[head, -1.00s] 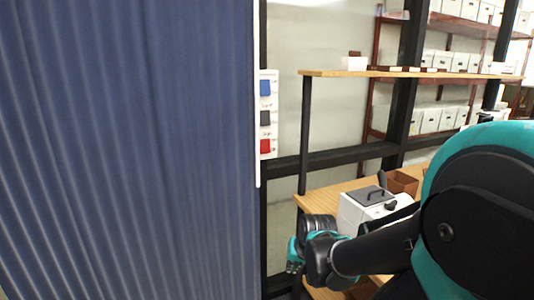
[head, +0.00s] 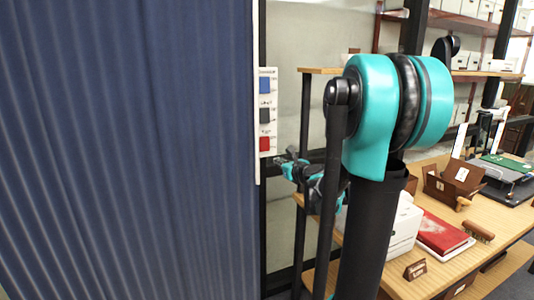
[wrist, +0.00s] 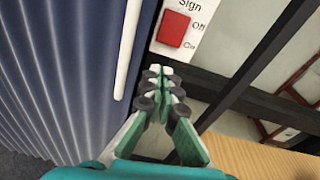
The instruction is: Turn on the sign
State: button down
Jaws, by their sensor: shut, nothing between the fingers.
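A white switch panel (head: 274,74) with blue, dark grey and red switches is on the wall just right of the blue curtain. The lowest switch, the red one (head: 265,144), shows large in the wrist view (wrist: 173,29). There it sits under the label "Sign", with "Off" above "On" at its right. My gripper (head: 281,157) is shut and empty, just below and slightly right of the red switch in the head view. In the wrist view its fingertips (wrist: 160,72) are below the red switch, with a visible gap in the picture. The sign itself is not seen.
The blue curtain (head: 125,150) with its white edge strip (head: 257,100) hangs close on the left. A black wall beam (wrist: 255,75) runs right of the panel. A wooden desk (head: 400,286) with a red book (head: 440,230) and boxes stands at right.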

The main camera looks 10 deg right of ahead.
aim_at(264, 150)
jog(key=shift+w+d+r+m, duration=0.3)
jog(key=shift+w+d+m, duration=0.15)
jog(key=shift+m, duration=0.25)
jog(key=x, duration=1.4)
jog(key=shift+w+r, duration=0.1)
jog(key=shift+r, duration=0.1)
